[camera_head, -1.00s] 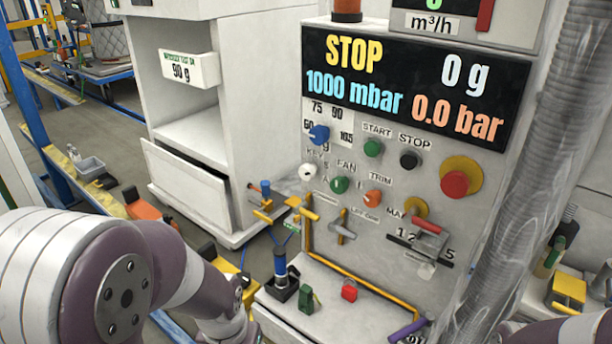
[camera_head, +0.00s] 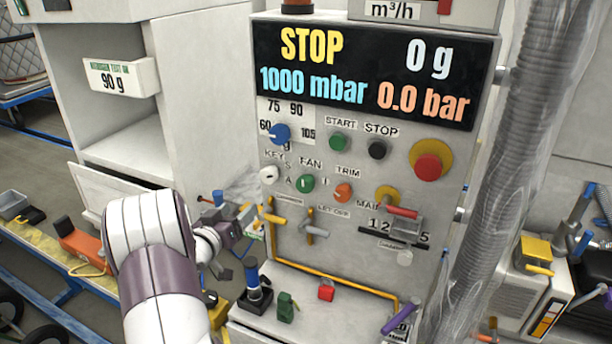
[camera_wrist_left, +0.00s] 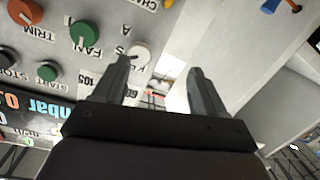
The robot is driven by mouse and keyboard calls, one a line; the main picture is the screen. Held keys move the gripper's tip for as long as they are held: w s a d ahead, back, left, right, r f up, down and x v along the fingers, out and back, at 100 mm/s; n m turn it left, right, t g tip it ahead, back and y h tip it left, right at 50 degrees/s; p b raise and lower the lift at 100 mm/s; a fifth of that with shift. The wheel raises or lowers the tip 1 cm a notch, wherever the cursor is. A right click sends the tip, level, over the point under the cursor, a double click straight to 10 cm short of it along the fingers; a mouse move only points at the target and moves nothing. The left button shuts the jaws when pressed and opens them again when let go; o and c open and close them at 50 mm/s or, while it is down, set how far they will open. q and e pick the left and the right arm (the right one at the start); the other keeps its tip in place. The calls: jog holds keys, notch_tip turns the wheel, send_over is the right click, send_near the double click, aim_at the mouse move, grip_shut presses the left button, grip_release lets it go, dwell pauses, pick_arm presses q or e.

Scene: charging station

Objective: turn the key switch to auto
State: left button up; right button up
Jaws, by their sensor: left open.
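The key switch (camera_head: 269,174) is a small white round knob on the grey panel, under the label KEY, with S and A marked beside it. In the left wrist view the white knob (camera_wrist_left: 139,54) shows just beyond the tip of the left-hand finger, not between the fingers. My left gripper (camera_head: 243,222) is below and left of the knob in the head view. In the left wrist view its jaws (camera_wrist_left: 161,70) are open and empty. Whether a finger touches the knob I cannot tell. My right gripper is not in view.
The green FAN knob (camera_head: 305,183) and orange TRIM knob (camera_head: 343,192) sit right of the key switch. The blue knob (camera_head: 279,134) is above it. A white cabinet (camera_head: 190,100) stands left.

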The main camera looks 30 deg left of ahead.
aim_at(267, 179)
pick_arm(q)
jog(key=shift+t+h, duration=0.6)
jog(key=shift+t, duration=0.1)
jog(key=w, duration=0.4)
jog(key=w+r+p, duration=0.1)
jog(key=w, duration=0.3)
jog(key=w+r, duration=0.1)
jog(key=w, duration=0.4)
jog(key=shift+r+p, duration=0.25)
jog(key=shift+p, duration=0.15)
jog(key=c, duration=1)
